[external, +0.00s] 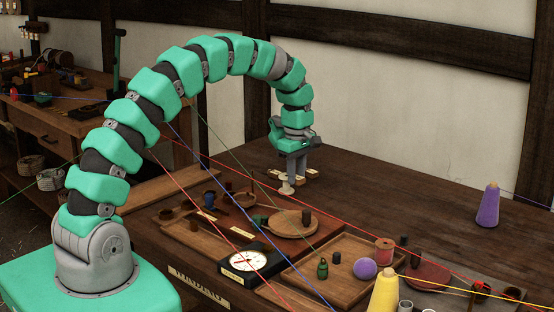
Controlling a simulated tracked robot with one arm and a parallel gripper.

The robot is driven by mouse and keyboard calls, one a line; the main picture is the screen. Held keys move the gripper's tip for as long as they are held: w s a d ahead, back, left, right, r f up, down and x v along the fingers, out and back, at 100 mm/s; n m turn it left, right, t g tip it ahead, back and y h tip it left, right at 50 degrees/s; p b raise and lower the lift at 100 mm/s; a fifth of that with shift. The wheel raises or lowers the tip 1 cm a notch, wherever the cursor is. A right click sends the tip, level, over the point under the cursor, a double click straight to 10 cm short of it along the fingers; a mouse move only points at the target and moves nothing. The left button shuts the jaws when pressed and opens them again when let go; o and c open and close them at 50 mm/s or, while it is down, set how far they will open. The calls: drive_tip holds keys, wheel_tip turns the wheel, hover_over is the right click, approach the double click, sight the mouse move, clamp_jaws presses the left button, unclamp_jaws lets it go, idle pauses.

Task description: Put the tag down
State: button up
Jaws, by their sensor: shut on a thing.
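My gripper (290,177) points straight down over the far middle part of the dark wooden bench, behind the round wooden board. It is shut on a small pale thing, which I take to be the tag (286,187). The tag shows just below the fingertips, and the fingers hide part of it. I cannot tell whether it touches the bench. Small pale wooden pieces (310,174) show just right of the fingers, partly hidden by them.
A round board (290,229), a dial gauge (244,262) and a tray (330,290) with small items lie nearer. A purple cone (487,206) stands at right. Coloured threads cross low over the bench. The bench is clear right of my gripper.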

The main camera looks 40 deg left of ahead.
drive_tip(key=s+d, duration=0.1)
drive_tip(key=s, duration=0.1)
drive_tip(key=s+f, duration=0.1)
drive_tip(key=s, duration=0.1)
drive_tip(key=s+d, duration=0.1)
drive_tip(key=s, duration=0.1)
drive_tip(key=shift+d+f, duration=0.15)
drive_tip(key=shift+d, duration=0.2)
hover_over(326, 195)
drive_tip(key=s, duration=0.2)
drive_tip(key=shift+s+a+f, duration=0.1)
drive_tip(key=shift+f, duration=0.6)
drive_tip(key=shift+w+p, duration=0.35)
drive_tip(key=shift+w, duration=0.8)
drive_tip(key=shift+w, duration=0.1)
drive_tip(key=shift+f, duration=1.8)
drive_tip(key=shift+f, duration=0.1)
drive_tip(key=o, duration=0.9)
drive_tip(key=shift+o, duration=0.2)
